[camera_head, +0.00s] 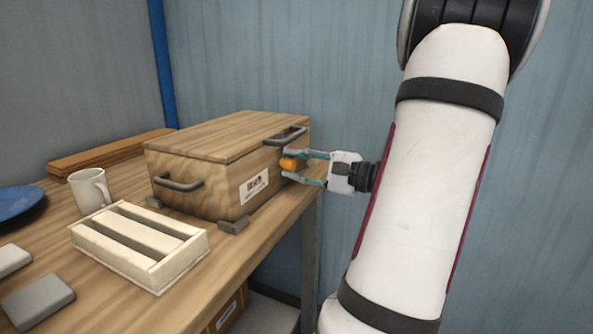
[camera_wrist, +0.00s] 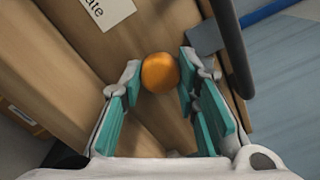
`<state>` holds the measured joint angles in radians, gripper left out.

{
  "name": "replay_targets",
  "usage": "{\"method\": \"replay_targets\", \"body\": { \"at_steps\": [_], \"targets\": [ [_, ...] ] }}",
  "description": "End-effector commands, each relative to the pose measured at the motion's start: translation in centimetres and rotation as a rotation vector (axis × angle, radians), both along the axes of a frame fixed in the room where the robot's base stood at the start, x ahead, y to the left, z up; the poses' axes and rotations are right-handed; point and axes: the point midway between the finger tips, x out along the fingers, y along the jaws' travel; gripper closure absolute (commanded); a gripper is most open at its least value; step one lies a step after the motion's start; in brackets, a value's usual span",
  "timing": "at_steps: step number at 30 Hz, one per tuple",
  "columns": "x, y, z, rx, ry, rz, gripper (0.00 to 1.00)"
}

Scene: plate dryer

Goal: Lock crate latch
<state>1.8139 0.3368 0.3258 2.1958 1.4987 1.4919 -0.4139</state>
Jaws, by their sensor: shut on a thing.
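The wooden crate (camera_head: 190,185) stands on the wooden table with its lid (camera_head: 228,134) down. An orange rounded knob (camera_head: 288,164), which looks like the latch, is on the crate's right side; in the wrist view it is the orange ball (camera_wrist: 160,73). My gripper (camera_head: 303,168) reaches in from the right. In the wrist view its teal-padded fingers (camera_wrist: 160,85) are on either side of the knob, with the tips close against it. The mechanism behind the knob is hidden.
Dark handles (camera_head: 178,182) stick out from the crate; one (camera_wrist: 232,50) passes close to my right finger in the wrist view. A slatted tray (camera_head: 137,242), a white mug (camera_head: 90,190) and a blue plate (camera_head: 18,203) are on the table (camera_head: 215,275). A blue wall is behind.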

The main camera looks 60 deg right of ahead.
Motion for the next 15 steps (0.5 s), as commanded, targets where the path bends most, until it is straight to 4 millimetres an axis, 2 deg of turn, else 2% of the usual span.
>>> {"method": "replay_targets", "body": {
  "at_steps": [6, 15],
  "targets": [
    [0.11, 0.08, -0.30, -0.202, -0.016, 0.004, 0.99],
    [0.09, 0.10, -0.22, -0.414, -0.034, 0.004, 0.99]
  ]
}}
